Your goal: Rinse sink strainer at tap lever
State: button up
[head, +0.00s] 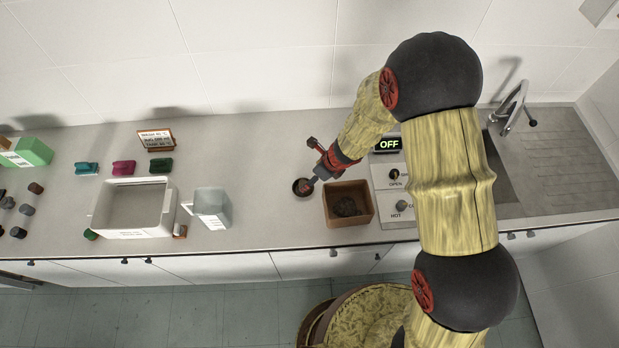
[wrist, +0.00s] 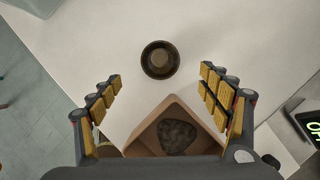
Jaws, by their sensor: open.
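A small dark round cup-like piece, which looks like the sink strainer (head: 302,187), sits on the grey counter left of a brown square box. In the wrist view the strainer (wrist: 160,60) lies just ahead of and between my fingertips, apart from both. My gripper (head: 315,180) is open and empty above the counter beside it; its two padded fingers (wrist: 161,77) are spread wide in the wrist view. The tap (head: 514,106) stands at the sink on the far right, with its dark-tipped lever (head: 531,122) at its side. My arm hides part of the sink (head: 502,180).
The brown box (head: 333,219) holds a dark lump (wrist: 177,136). A switch panel (head: 383,178) and an OFF display (head: 388,144) stand right of it. A grey jug (head: 211,207), a white bin (head: 105,226) and coloured sponges (head: 123,167) are left. Counter between jug and strainer is clear.

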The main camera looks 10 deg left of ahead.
jog(key=w+d+r+m+t+h, duration=0.1)
jog(key=w+d+r+m+t, duration=0.1)
jog(key=w+d+r+m, duration=0.45)
jog(key=w+d+r+m+t+h, duration=0.15)
jog(key=r+m, duration=0.25)
jog(key=r, duration=0.5)
jog(key=s+d+r+m+t+h, duration=0.1)
jog(key=d+r+m+t+h, duration=0.15)
jog(key=d+r+m, duration=1)
jog(key=s+d+r+m+h, duration=0.2)
jog(key=s+d+r+m, duration=0.65)
jog(key=s+m, duration=0.2)
jog(key=s+a+r+m+g+y, duration=0.2)
jog(key=s+r+m, duration=0.1)
jog(key=s+m, duration=1.2)
jog(key=shift+s+r+y, duration=0.2)
jog(key=shift+s+y, duration=0.2)
jog(key=shift+s, duration=0.8)
jog(key=shift+a, duration=0.1)
jog(key=shift+c, duration=0.4)
